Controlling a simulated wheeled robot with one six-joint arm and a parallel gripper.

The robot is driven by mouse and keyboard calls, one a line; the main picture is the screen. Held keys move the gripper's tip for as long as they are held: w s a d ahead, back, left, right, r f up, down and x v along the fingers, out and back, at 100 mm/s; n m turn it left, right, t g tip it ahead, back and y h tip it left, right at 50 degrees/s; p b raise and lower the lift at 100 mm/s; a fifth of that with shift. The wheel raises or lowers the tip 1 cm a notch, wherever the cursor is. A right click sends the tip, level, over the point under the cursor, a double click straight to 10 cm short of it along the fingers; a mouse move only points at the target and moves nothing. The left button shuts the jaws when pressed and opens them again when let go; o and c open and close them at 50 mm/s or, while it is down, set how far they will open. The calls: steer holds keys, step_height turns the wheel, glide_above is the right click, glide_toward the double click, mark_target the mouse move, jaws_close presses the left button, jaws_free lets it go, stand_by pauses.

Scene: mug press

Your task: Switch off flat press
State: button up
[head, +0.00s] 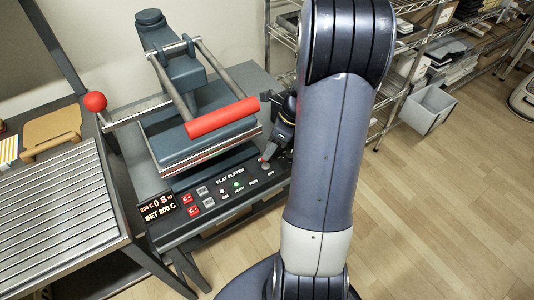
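The flat press (200,150) stands on a dark table in the head view. Its red-sleeved handle (222,118) lies across the front above the platen. The front control panel (225,192) reads "FLAT PLATER", with red buttons (188,198), small lights, one of them green, and a display (158,207) reading about 200 C, 0 S and SET 200 C. A small switch (266,165) sits at the panel's right end by the OFF label. My gripper (272,150) is just above that switch; I cannot tell whether it touches. Its fingers are small, dark and partly hidden by my arm.
A red ball-ended lever (95,101) sticks out left of the press. A slatted metal table (50,205) with a wooden board (52,130) is at the left. Wire shelving (400,90) and a grey bin (428,110) stand behind right. The wooden floor at right is clear.

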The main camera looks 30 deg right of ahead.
steer(key=shift+x, duration=1.35)
steer(key=shift+c, duration=0.3)
jaws_close()
